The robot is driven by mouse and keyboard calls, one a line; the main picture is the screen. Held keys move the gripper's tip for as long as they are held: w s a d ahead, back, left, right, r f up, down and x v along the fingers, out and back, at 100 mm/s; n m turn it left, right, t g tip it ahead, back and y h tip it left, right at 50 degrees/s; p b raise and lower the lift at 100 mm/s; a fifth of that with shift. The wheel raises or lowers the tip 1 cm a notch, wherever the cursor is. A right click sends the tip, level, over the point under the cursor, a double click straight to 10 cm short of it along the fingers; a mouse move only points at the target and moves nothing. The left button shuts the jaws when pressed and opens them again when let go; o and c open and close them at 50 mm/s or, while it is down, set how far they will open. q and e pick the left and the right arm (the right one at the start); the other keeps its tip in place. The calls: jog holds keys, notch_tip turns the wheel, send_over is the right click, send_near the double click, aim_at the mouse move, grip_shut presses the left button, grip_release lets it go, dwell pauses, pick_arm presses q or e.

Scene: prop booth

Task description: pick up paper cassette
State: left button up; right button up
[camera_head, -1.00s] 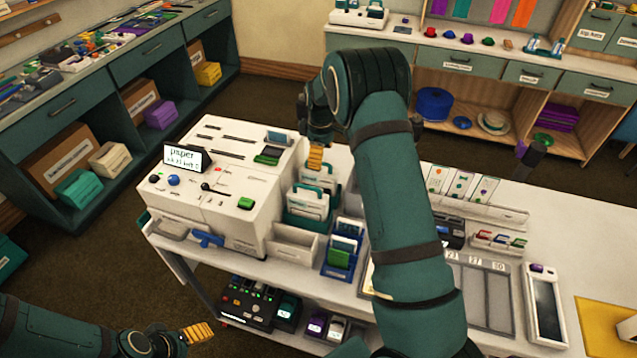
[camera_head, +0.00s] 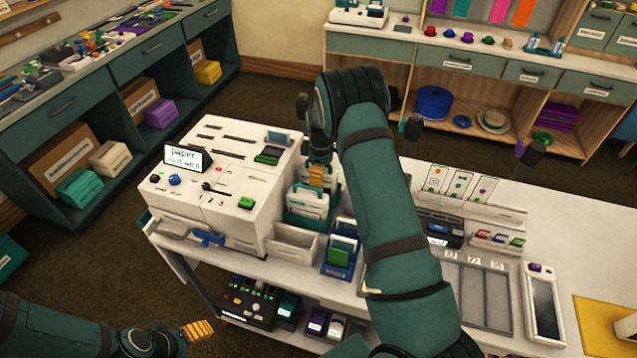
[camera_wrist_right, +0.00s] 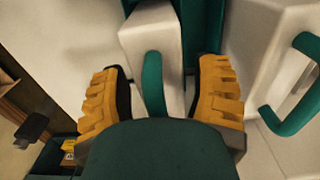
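White paper cassettes (camera_head: 306,207) with teal handles stand in a teal holder (camera_head: 297,221) beside the white machine. In the right wrist view, one white cassette (camera_wrist_right: 150,40) with a teal handle (camera_wrist_right: 153,85) lies between the fingers of my right gripper (camera_wrist_right: 160,95). The fingers are apart, with gaps to the handle on both sides. In the head view, my right gripper (camera_head: 316,178) is low over the holder, and my arm hides part of the area. My left gripper (camera_head: 197,330) is at the lower left, away from the cassettes; its finger opening is unclear.
The white machine (camera_head: 215,180) with a "paper" display (camera_head: 187,157) stands left of the holder. A white bin (camera_head: 292,243) and a blue holder (camera_head: 338,262) stand in front. A second teal handle (camera_wrist_right: 290,105) is close on the right in the wrist view.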

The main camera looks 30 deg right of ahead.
grip_shut()
jog(key=shift+r, duration=0.1)
jog(key=shift+w+r, duration=0.1)
jog(key=shift+r, duration=0.4)
notch_tip(320, 180, up, 17)
jog(key=shift+f, duration=0.1)
dwell(0.4)
